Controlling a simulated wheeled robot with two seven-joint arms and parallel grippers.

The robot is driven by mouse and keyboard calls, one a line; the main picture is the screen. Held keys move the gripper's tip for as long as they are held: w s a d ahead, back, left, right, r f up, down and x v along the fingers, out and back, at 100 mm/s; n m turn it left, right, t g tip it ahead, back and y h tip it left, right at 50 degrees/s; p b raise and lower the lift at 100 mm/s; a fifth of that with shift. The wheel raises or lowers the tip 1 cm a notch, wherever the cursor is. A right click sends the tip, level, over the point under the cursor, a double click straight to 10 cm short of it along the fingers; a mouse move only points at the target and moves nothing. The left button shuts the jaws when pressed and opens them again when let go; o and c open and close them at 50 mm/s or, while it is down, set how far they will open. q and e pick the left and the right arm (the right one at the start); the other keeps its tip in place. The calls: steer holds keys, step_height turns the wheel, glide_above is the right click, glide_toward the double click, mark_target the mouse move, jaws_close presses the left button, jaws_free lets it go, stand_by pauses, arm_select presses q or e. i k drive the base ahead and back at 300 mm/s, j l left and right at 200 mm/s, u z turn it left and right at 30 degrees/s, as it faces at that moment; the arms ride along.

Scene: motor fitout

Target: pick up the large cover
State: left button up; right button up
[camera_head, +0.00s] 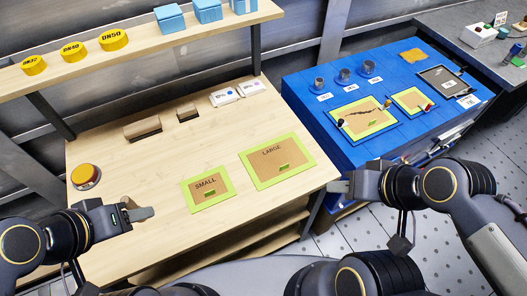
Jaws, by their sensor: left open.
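No part is clearly marked as the large cover. Two brown block-like pieces stand on the wooden table: a larger one (142,128) at the left and a smaller one (187,112) to its right. A green-edged mat marked LARGE (293,170) and a smaller mat marked SMALL (199,203) lie in front of them, each with a small green label. My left gripper (146,208) is open and empty at the table's front left, apart from the pieces. My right gripper (336,187) is at the table's right front edge, with nothing visible in it; its jaw gap cannot be made out.
A yellow-topped round button (85,175) sits at the table's left. A shelf above the back (150,48) holds yellow discs and blue boxes. White boxes (250,88) stand at back right. A blue table (310,105) with mats and parts is further right. The wooden table's middle is clear.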

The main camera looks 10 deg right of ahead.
mark_target(270, 163)
steer(key=l+u, duration=0.1)
steer(key=u, duration=0.35)
steer(key=l+u, duration=0.15)
steer(key=u, duration=0.25)
steer(key=l+u, duration=0.1)
steer(key=u, duration=0.35)
steer(key=l+u, duration=0.1)
steer(key=u, duration=0.35)
steer(key=k+l+u, duration=0.4)
steer(key=l, duration=0.15)
steer(key=k+l+u, duration=0.4)
steer(key=k+l, duration=0.45)
